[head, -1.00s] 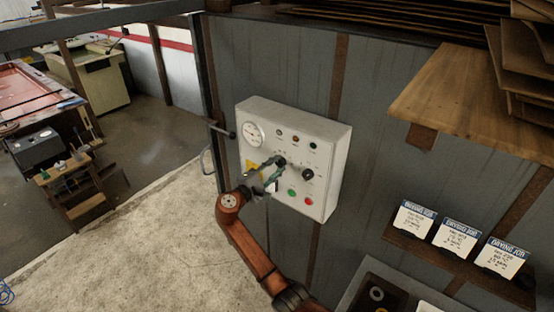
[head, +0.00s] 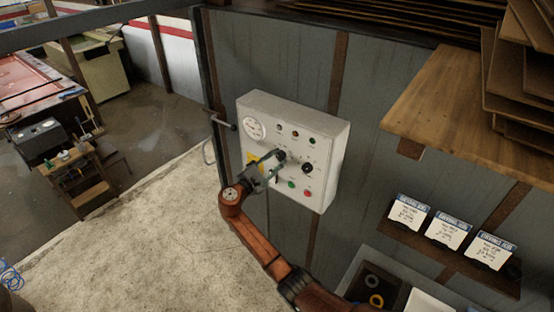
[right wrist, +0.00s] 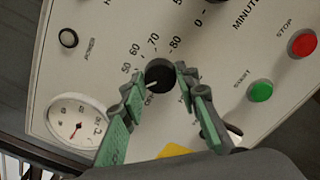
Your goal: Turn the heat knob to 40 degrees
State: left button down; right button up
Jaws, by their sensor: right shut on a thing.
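The white control box (head: 325,150) hangs on the grey wall. Its heat knob (right wrist: 158,74) is round and black, with printed numbers 50, 60, 70 and 80 around part of its edge in the right wrist view. A pale mark shows at its lower left; the exact setting is unclear. My right gripper (head: 275,160) is at this knob in the head view. In the right wrist view its green-grey fingers (right wrist: 161,76) are shut on the knob, one on each side. The left gripper is not in view.
A second black knob (head: 307,168), a green button (right wrist: 260,91) and a red button (right wrist: 303,43) sit close by. The round gauge (head: 254,129) is at the box's upper left. A wooden shelf (head: 440,95) and job cards (head: 409,212) are to the right.

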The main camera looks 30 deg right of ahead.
jog(key=o, duration=1.1)
jog(key=shift+o, duration=0.2)
jog(key=v, duration=1.2)
jog(key=shift+f, duration=0.1)
